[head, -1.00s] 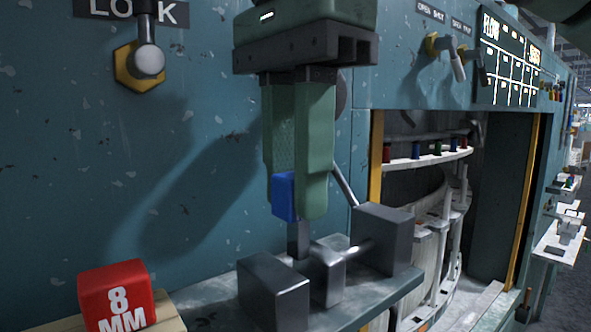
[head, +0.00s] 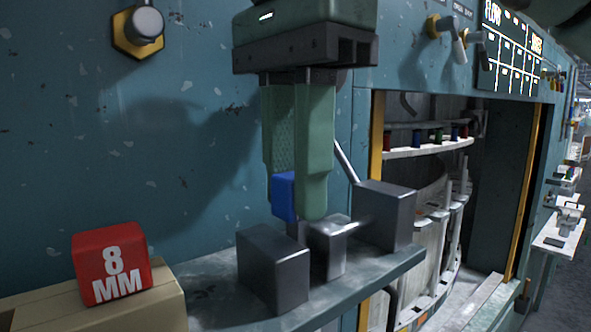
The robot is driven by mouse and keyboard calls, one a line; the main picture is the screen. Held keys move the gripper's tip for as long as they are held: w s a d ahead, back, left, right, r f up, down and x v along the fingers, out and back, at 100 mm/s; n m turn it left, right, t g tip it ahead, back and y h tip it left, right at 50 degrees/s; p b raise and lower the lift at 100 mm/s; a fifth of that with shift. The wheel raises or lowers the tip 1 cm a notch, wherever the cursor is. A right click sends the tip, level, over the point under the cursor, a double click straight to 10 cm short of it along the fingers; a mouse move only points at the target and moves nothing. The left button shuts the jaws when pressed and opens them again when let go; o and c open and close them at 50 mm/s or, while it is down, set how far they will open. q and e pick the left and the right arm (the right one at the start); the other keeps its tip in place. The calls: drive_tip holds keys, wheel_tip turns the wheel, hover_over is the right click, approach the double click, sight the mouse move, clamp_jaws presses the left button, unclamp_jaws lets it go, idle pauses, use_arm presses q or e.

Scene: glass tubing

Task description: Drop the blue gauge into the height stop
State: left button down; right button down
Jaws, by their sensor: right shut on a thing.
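My right gripper (head: 301,205) hangs pointing down in the middle of the head view. Its green fingers are shut on the blue gauge (head: 283,196), whose blue part shows at the fingertips' left side. The near finger hides part of the gauge. A short grey piece shows just below it; I cannot tell whether it belongs to the gauge or the stop. The height stop is a group of grey metal blocks (head: 273,272) on a shelf, with a lever at its back. The fingertips are just above and behind the front blocks. My left gripper is not in view.
A red block marked 8 MM (head: 111,263) sits on a beige block (head: 160,300) at the left. A teal wall (head: 130,160) stands close behind. An open bay with a round rack (head: 428,152) lies right of the shelf (head: 345,288).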

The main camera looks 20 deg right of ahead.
drive_tip(key=shift+f+b, duration=0.35)
drive_tip(key=shift+f, duration=0.2)
drive_tip(key=c, duration=1.1)
unclamp_jaws()
drive_tip(key=shift+c, duration=0.2)
wheel_tip(320, 180, up, 8)
drive_tip(key=p, duration=0.6)
drive_tip(key=shift+f, duration=0.1)
